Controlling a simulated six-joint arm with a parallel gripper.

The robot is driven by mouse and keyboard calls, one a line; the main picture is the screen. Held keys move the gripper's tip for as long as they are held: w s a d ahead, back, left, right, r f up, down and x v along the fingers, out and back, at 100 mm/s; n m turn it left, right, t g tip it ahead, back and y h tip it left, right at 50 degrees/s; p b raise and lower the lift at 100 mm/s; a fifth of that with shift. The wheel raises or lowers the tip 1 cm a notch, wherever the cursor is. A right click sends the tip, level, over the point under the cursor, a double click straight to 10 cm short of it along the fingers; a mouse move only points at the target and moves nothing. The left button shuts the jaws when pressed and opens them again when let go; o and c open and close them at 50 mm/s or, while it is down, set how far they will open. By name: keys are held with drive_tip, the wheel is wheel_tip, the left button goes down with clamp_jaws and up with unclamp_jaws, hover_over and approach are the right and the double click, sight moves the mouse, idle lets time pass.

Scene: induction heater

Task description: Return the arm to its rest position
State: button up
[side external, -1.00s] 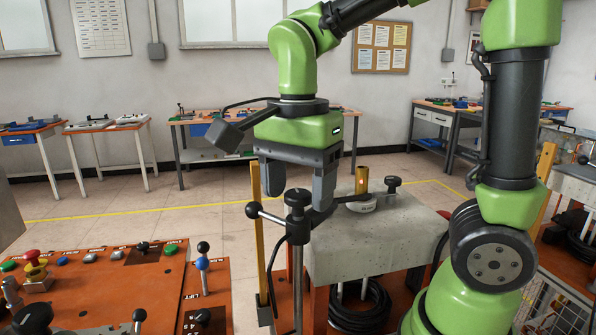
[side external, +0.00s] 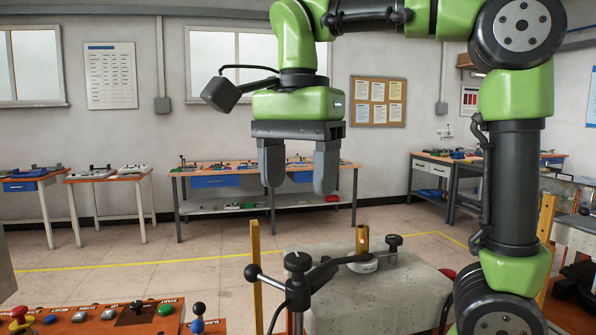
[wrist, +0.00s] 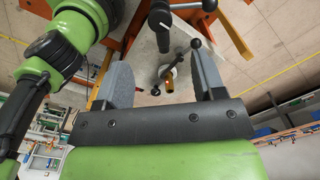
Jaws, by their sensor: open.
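My gripper (side external: 297,192) hangs fingers down, open and empty, well above the induction heater's grey block (side external: 375,298). In the wrist view, my gripper (wrist: 160,85) shows its two grey fingers apart with nothing between them. A brass cylinder (side external: 362,240) stands upright on a pale round piece (side external: 363,264) at the block's back edge. The brass cylinder also shows in the wrist view (wrist: 169,86), beyond the fingers. My gripper is apart from all of these.
A black post with a ball-ended lever (side external: 298,270) stands below my gripper, beside a yellow upright (side external: 256,265). An orange control panel (side external: 105,320) with buttons is at the lower left. Workbenches (side external: 225,185) line the back wall. The air around my gripper is clear.

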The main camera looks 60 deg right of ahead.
idle(0.3)
drive_tip(key=s+f+n+t+y, duration=0.2)
drive_tip(key=s+f+n+t, duration=0.4)
drive_tip(key=n, duration=0.8)
drive_tip(key=shift+s+f+t, duration=0.15)
drive_tip(key=shift+s+t, duration=0.45)
drive_tip(key=shift+s, duration=0.05)
drive_tip(key=shift+a, duration=0.1)
